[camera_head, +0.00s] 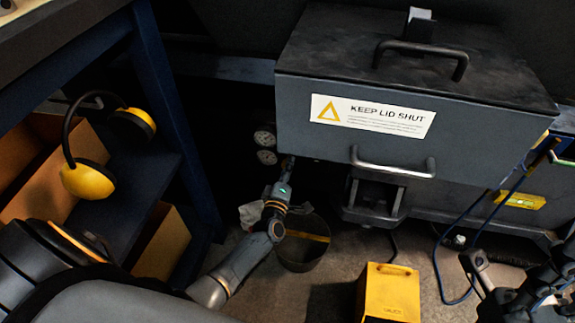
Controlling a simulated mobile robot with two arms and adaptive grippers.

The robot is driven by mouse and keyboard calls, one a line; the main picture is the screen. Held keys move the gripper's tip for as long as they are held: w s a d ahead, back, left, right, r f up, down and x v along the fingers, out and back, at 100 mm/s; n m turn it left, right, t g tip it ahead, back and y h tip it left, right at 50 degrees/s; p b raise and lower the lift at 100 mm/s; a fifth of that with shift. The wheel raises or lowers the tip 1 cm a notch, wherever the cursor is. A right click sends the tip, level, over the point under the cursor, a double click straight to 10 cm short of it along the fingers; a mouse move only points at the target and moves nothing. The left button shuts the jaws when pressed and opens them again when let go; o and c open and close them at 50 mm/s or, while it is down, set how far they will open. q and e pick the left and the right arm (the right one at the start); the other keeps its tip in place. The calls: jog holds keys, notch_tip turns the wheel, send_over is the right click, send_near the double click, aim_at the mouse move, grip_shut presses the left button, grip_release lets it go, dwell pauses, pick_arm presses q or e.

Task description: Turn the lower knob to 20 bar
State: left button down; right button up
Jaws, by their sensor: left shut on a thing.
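Two small round gauges, an upper one (265,138) and a lower one (267,157), show in the dark gap left of the grey lidded box. Their dials are too small to read. My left gripper (287,165) reaches up to the right of the lower gauge, under the box's left end. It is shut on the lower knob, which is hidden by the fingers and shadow. My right gripper (518,262) is at the lower right, far from the knob, with its fingers spread and nothing seen between them.
The grey box (300,95) with a "KEEP LID SHUT" label overhangs the gripper. A bucket (303,258) stands beside my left arm, and a yellow box (390,292) is on the floor. A shelf rack with yellow ear defenders (88,180) is left. A blue cable hangs right.

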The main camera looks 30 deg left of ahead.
pick_arm(q)
jog(key=shift+f+m, duration=0.1)
jog(key=shift+m, duration=0.4)
jog(key=c, duration=1)
grip_release()
jog(key=v, duration=1.2)
jog(key=shift+s, duration=0.1)
